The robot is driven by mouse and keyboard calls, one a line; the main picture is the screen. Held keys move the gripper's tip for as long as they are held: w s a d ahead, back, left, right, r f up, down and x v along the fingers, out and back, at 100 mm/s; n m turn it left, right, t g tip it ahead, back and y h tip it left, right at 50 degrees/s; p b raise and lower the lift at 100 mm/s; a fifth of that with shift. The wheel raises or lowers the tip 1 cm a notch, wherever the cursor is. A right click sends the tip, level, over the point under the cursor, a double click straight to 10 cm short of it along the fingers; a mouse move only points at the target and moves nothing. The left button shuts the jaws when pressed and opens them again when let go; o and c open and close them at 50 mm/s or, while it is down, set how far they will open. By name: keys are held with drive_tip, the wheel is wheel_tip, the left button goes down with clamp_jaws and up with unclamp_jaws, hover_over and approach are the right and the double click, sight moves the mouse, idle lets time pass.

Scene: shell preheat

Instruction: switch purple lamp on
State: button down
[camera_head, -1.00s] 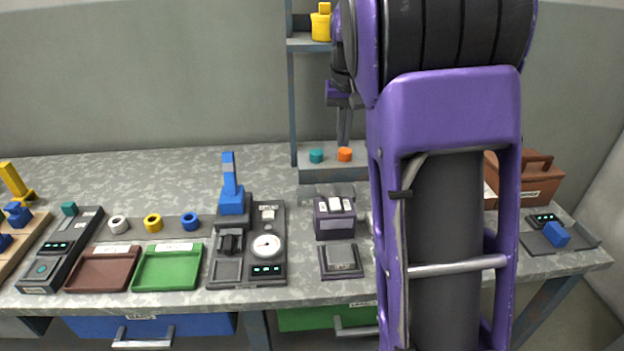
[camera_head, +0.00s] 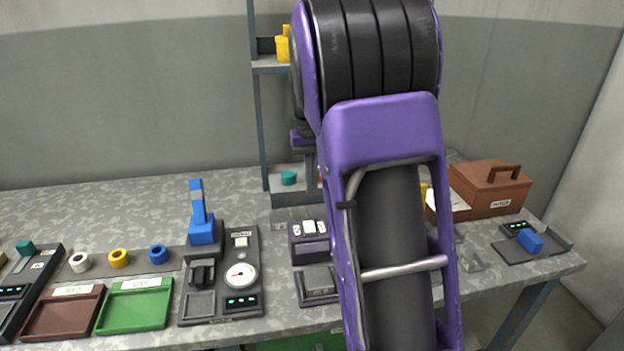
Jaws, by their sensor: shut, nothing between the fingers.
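No lamp that I can clearly make out as purple shows in the head view. A dark purple box (camera_head: 309,250) with pale switches on its top stands on the bench, just left of my arm. A dark square tray (camera_head: 317,284) sits in front of it, partly covered by my arm. My gripper (camera_head: 311,172) shows only in part beyond my arm, above the back of the bench, near the shelf. It is shut and empty, and apart from the purple box. My large purple arm hides the bench right of the box.
Left of the box are a gauge panel (camera_head: 241,274) with a blue lever (camera_head: 201,230), a green tray (camera_head: 136,306) and a brown tray (camera_head: 62,312). A shelf post (camera_head: 262,130) rises behind. A brown case (camera_head: 490,188) and a blue block (camera_head: 530,240) are at right.

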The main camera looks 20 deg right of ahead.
sight(305, 229)
wheel_tip(305, 229, down, 9)
drive_tip(key=shift+f+b, duration=0.2)
drive_tip(key=shift+b, duration=0.6)
drive_tip(key=shift+s+d+f+y, duration=0.15)
drive_tip(key=shift+d+f+y, duration=0.15)
drive_tip(key=shift+y, duration=0.2)
drive_tip(key=shift+a+f, duration=0.15)
drive_tip(key=shift+f, duration=0.15)
drive_tip(key=shift+a, duration=1)
drive_tip(key=shift+r, duration=0.15)
wheel_tip(305, 229, up, 15)
drive_tip(key=d+p, duration=0.1)
drive_tip(key=p, duration=0.4)
drive_tip(key=shift+d, duration=0.4)
